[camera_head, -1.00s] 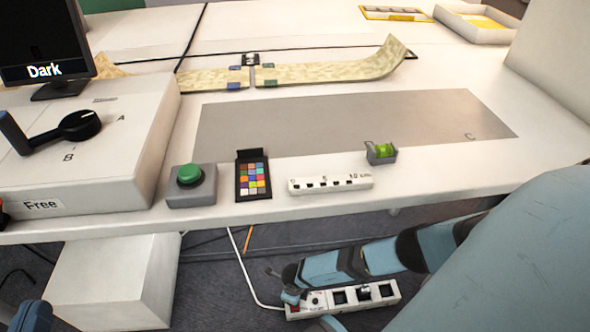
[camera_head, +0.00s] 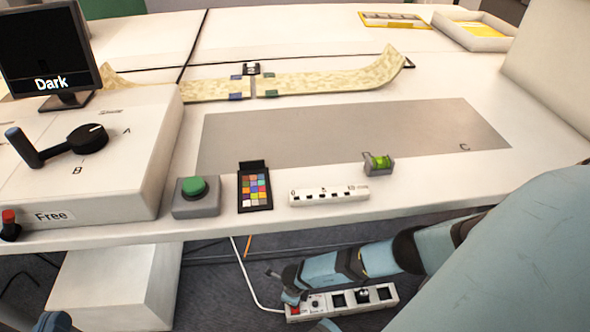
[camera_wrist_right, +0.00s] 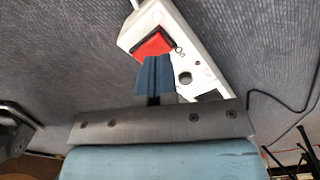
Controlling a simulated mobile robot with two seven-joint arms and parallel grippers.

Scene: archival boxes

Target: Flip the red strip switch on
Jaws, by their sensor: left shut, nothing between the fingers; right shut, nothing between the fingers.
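The white power strip (camera_head: 345,302) lies on the floor below the front of the bench. Its red switch (camera_head: 294,310) is at the left end; in the right wrist view the red switch (camera_wrist_right: 153,45) sits beside an "On" mark. My right gripper (camera_wrist_right: 158,60) is shut and empty, its fingertips over the near edge of the switch; I cannot tell whether they touch or which way the rocker is tipped. In the head view it is at the strip's left end (camera_head: 290,297). My left gripper (camera_head: 57,322) is at the bottom left edge, mostly cut off.
Above stands the white bench with a green button (camera_head: 194,187), a colour chart (camera_head: 254,187), a white block (camera_head: 329,196) and a green level (camera_head: 378,164) near its front edge. A white box (camera_head: 115,287) stands left of the strip. A white cable runs to the strip.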

